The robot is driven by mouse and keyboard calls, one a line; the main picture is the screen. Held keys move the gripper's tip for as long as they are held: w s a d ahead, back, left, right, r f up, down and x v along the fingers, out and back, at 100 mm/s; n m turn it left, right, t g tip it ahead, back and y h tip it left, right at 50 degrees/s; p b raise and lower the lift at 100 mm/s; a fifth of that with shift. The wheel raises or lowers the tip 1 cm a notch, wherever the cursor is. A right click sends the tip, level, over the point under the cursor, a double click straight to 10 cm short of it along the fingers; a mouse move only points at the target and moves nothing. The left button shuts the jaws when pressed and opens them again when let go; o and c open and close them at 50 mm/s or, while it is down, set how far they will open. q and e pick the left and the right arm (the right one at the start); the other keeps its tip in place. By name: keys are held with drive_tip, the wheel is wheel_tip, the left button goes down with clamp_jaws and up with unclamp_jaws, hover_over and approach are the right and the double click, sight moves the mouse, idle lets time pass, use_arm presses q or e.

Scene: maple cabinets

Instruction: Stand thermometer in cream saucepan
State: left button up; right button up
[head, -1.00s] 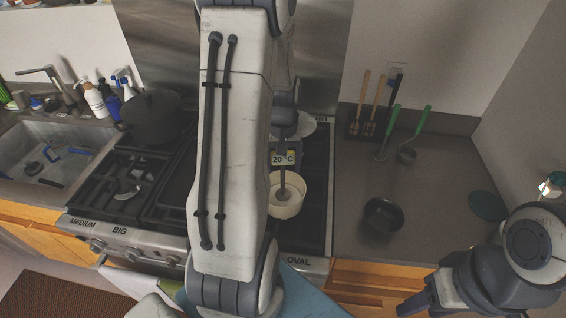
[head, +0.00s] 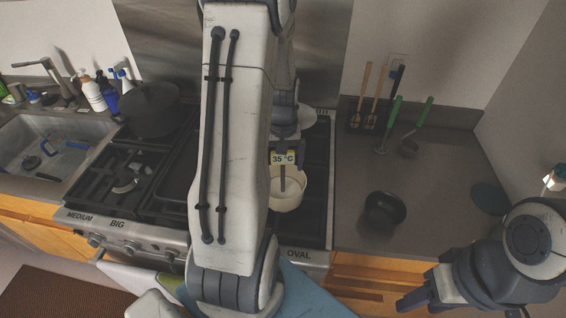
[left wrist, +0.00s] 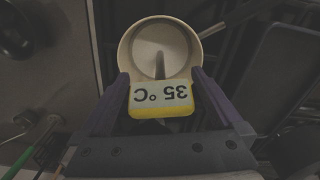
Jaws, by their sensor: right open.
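In the head view my left gripper (head: 284,148) is above the cream saucepan (head: 291,204), largely behind my own arm. The stem points down inside the saucepan's rim; I cannot tell whether its tip touches the bottom. The saucepan's round opening also shows in the left wrist view (left wrist: 126,50). My right gripper (head: 415,301) is open and empty at lower right.
The saucepan stands on the stove beside the grey counter (head: 440,180). A black bowl (head: 385,208) and green-handled utensils (head: 390,130) are on or above the counter. A dark pot (head: 150,110) stands at the back left of the stove. The counter's middle is mostly free.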

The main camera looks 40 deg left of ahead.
use_arm(q)
wheel_tip(320, 180, up, 10)
drive_tip(key=shift+r+b, duration=0.25)
drive_tip(key=shift+b, duration=0.75)
drive_tip(key=shift+d, duration=0.1)
drive_tip(key=s+d+f+m+b, duration=0.1)
drive_tip(key=d+m, duration=0.3)
drive_tip(key=d, duration=0.5)
drive_tip(key=s+d+f+m+b, duration=0.1)
drive_tip(key=d+m+b, duration=0.15)
drive_tip(key=d, duration=0.75)
drive_tip(key=s+d+f+m+h+b, duration=0.1)
drive_tip(key=s+d+f+m, duration=0.2)
drive_tip(key=s+d+m, duration=0.6)
drive_tip(key=s+d, duration=0.2)
drive_tip(key=s, duration=0.3)
drive_tip(key=shift+d+f+m, duration=0.3)
drive_tip(key=shift+m, duration=0.05)
